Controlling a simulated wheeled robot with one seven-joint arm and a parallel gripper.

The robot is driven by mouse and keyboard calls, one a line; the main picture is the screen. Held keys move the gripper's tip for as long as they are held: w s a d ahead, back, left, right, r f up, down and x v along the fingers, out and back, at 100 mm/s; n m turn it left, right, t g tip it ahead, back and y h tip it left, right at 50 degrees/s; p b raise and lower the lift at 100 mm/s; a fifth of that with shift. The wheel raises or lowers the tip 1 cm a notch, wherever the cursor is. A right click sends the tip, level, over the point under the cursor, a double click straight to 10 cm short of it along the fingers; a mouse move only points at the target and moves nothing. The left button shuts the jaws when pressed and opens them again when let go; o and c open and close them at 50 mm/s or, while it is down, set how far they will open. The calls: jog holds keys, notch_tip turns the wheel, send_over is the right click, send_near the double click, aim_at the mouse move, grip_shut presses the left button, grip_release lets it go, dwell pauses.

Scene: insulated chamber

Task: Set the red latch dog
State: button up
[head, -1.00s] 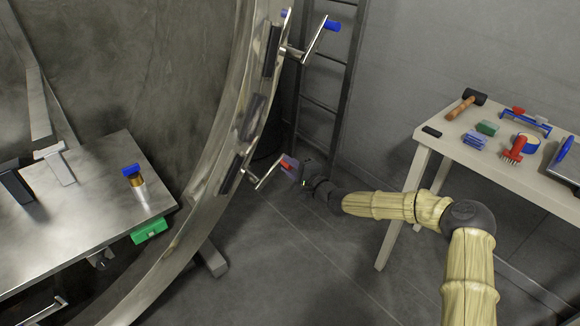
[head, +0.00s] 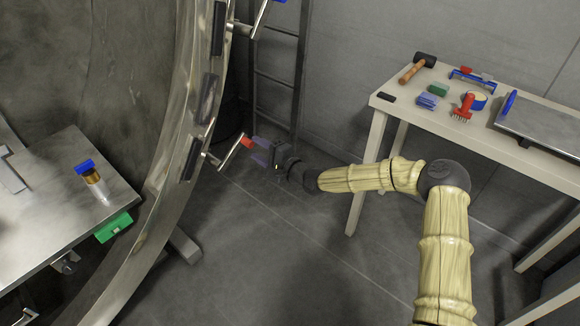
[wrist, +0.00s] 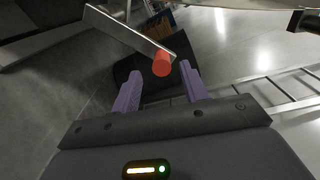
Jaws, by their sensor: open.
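The red latch dog is a metal crank arm (head: 230,155) on the round chamber rim with a red knob (head: 246,141) at its free end. In the wrist view the red knob (wrist: 161,64) is ahead of my fingers, roughly between their lines, at the end of a metal bar (wrist: 125,32). My gripper (head: 262,150) has purple fingers and is open, just right of the knob in the head view. In the wrist view my gripper (wrist: 158,88) shows a gap between the fingertips with nothing in it. The knob appears a little beyond the tips.
A blue-knobbed latch dog (head: 262,14) is higher on the metal rim (head: 160,215). A ladder (head: 278,75) leans behind. A white table (head: 480,140) with tools stands at right. A metal bench (head: 60,235) is at left. The floor below my arm is clear.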

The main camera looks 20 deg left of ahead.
jog(key=v, duration=1.3)
jog(key=shift+s+d+p, duration=0.15)
jog(key=shift+p, duration=0.25)
jog(key=shift+f, duration=0.2)
